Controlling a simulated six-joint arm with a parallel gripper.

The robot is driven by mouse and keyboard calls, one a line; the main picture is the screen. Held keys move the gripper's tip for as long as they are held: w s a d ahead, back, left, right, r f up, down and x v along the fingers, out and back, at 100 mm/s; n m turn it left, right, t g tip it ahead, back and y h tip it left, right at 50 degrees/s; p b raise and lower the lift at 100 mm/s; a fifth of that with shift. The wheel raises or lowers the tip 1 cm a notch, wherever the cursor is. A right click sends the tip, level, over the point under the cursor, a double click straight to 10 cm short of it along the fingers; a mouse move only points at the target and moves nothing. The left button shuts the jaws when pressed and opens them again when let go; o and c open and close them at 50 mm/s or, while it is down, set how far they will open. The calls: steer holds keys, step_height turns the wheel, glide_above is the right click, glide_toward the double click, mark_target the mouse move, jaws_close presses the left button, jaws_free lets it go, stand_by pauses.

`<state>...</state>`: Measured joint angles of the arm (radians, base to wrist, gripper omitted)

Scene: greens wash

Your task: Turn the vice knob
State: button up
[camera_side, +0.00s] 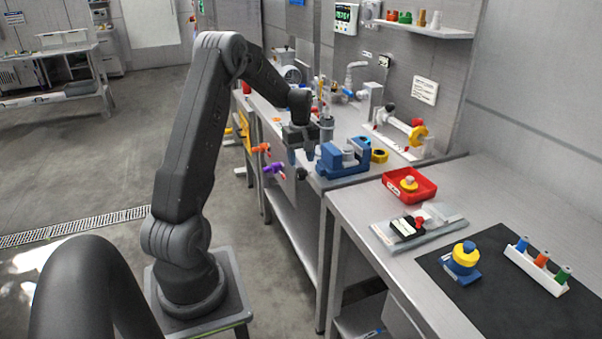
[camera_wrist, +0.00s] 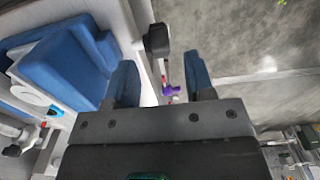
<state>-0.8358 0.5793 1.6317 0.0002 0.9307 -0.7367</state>
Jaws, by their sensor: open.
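The blue vice (camera_side: 342,162) sits at the front edge of the back bench. Its big blue body (camera_wrist: 65,65) fills the left of the wrist view. A dark knob (camera_side: 302,174) shows at the vice's near side, out over the bench edge. In the wrist view the dark knob (camera_wrist: 157,40) lies beyond the fingertips, between their lines. My gripper (camera_side: 301,159) points down just above the knob, open and empty. In the wrist view its two blue-grey fingers (camera_wrist: 160,68) are apart. I cannot tell whether a finger touches the knob.
Orange (camera_side: 261,148) and purple (camera_side: 273,168) handles stick out from the bench front. A yellow ring (camera_side: 380,156) lies beside the vice. A red tray (camera_side: 410,185) and a black mat (camera_side: 490,290) are on the nearer bench.

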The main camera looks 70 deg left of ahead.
mark_target(300, 171)
step_height(300, 171, down, 6)
steer(key=shift+r, duration=0.15)
steer(key=shift+c, duration=0.3)
jaws_close()
steer(key=shift+h, duration=0.3)
steer(key=h, duration=0.6)
steer(key=shift+a, duration=0.3)
steer(key=h, duration=0.3)
steer(key=shift+a+h, duration=0.1)
steer(key=shift+h, duration=1.9)
